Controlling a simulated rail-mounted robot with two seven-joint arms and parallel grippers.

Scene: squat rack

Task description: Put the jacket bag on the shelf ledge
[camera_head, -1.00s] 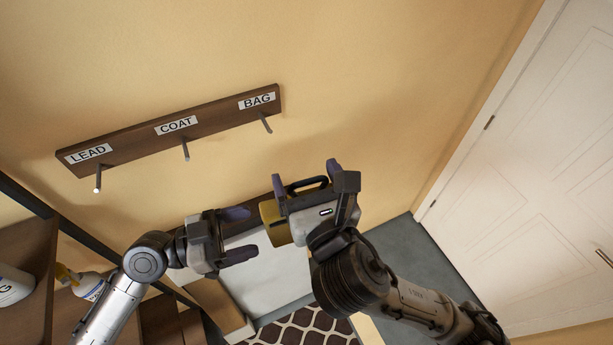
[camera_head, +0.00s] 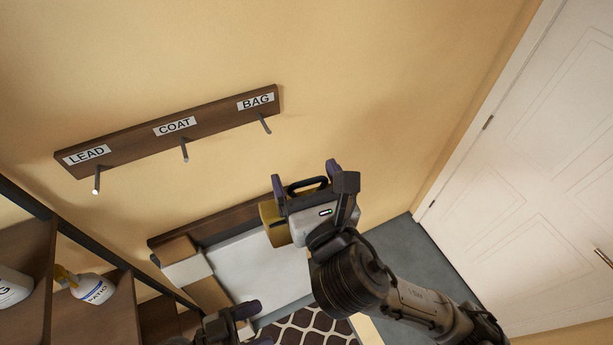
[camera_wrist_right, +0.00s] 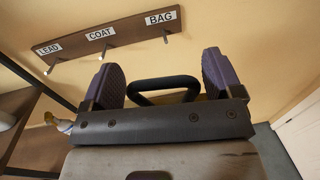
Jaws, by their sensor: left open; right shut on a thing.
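A yellow item with a black loop handle, apparently the jacket bag (camera_head: 272,224), is at my right gripper (camera_head: 306,178), mostly hidden behind it. In the right wrist view its black handle (camera_wrist_right: 163,83) lies between the two purple fingers. My right gripper is shut on it, held up in front of the wall. My left gripper (camera_head: 252,325) is open and empty at the bottom edge, partly out of frame. A brown shelf (camera_head: 100,308) stands at the left; I cannot tell which edge is the shelf ledge.
A wall rack (camera_head: 215,122) has three pegs labelled LEAD, COAT and BAG. A spray bottle (camera_head: 90,287) stands on the left shelf. Below the bag are a white surface (camera_head: 255,275), boxes (camera_head: 180,262) and a patterned mat (camera_head: 305,328). A white door (camera_head: 540,170) is at right.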

